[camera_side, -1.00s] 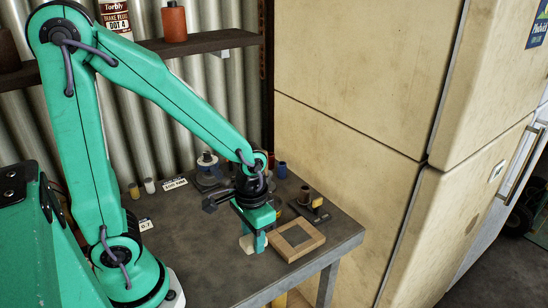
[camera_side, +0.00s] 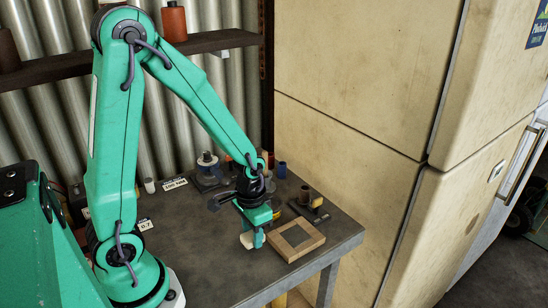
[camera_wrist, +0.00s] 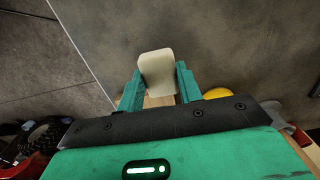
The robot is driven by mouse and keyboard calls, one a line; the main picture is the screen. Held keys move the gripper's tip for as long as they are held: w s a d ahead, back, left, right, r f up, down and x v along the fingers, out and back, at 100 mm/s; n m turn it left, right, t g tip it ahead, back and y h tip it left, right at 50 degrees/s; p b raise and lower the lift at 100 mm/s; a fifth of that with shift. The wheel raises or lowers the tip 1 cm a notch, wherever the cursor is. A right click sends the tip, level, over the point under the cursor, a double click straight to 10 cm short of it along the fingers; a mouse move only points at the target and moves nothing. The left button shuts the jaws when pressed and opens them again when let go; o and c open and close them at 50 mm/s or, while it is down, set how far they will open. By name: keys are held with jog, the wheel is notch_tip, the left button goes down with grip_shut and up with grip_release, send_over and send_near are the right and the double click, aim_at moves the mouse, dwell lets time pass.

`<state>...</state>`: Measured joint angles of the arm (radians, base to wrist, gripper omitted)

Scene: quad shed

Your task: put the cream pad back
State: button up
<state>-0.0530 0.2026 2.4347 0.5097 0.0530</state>
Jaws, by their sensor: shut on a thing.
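The cream pad (camera_wrist: 157,72) is between the two teal fingers of my gripper (camera_wrist: 159,88) in the wrist view. My gripper is shut on it. In the side view the pad (camera_side: 247,241) shows as a small pale piece at the tip of my gripper (camera_side: 254,238), low over the grey bench. I cannot tell whether it touches the bench. A wooden frame (camera_side: 318,239) with a dark square middle lies on the bench just right of my gripper.
Small cylinders and a dark tool (camera_side: 312,203) stand behind the wooden frame. A spool-like item (camera_side: 207,166) and a white label (camera_side: 174,184) are at the back. A cream cabinet (camera_side: 350,150) closes off the right side. The front bench surface (camera_side: 215,270) is bare.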

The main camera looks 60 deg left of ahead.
jog(key=shift+f, duration=1.3)
jog(key=shift+f, duration=0.1)
jog(key=o, duration=1)
jog(key=shift+r, duration=6.15)
